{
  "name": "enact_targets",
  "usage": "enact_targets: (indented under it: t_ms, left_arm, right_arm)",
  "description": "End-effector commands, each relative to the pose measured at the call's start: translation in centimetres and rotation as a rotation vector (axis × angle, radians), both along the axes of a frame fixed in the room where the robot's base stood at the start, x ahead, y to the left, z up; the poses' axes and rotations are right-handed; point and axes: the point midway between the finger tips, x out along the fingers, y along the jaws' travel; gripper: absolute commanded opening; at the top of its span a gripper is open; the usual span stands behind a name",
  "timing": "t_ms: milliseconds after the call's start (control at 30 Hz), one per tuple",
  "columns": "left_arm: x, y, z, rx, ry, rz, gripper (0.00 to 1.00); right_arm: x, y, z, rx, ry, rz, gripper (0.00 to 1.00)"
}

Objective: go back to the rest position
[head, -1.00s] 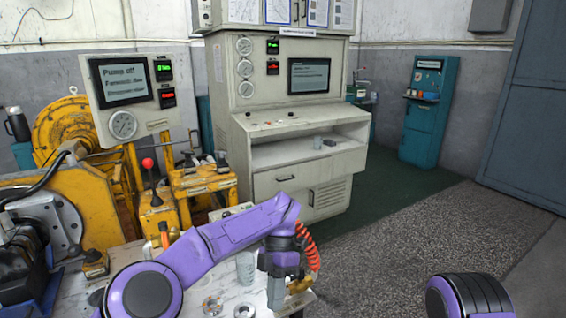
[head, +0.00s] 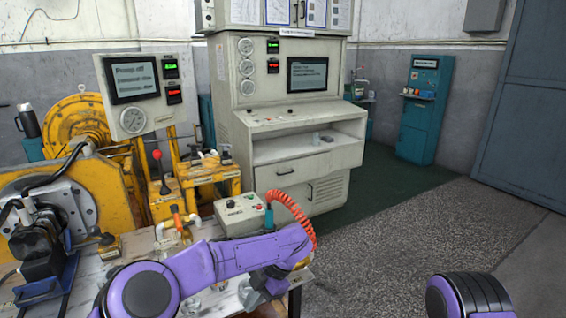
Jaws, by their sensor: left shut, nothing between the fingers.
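My left arm, purple, comes in low from the left and reaches over the worktable (head: 140,245). My left gripper (head: 262,292) is at its far end, low over the table's right edge. It is small and partly hidden by the wrist; it is shut, with nothing seen in it. Only a purple and black part of my right arm shows at the bottom right. My right gripper is out of the picture.
A black pump-like unit (head: 42,250) and yellow machine (head: 85,125) are at left. A grey cabinet (head: 300,160) stands behind. The floor (head: 400,240) at right is clear.

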Motion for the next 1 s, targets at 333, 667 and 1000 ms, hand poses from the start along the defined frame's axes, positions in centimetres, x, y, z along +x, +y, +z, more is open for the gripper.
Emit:
enact_targets:
  t_ms: [333,667,1000]
  left_arm:
    - [0.2,7.0,-9.6,0.394,-0.302,-0.653,0.0]
    - [-22.0,15.6,-22.2,0.066,0.039,-1.528,0.0]
    - [-34.3,22.8,-20.9,-0.09,0.339,-1.599,0.0]
  right_arm:
    - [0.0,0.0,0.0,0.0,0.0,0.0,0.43]
    - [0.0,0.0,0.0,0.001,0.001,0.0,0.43]
    - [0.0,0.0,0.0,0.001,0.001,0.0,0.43]
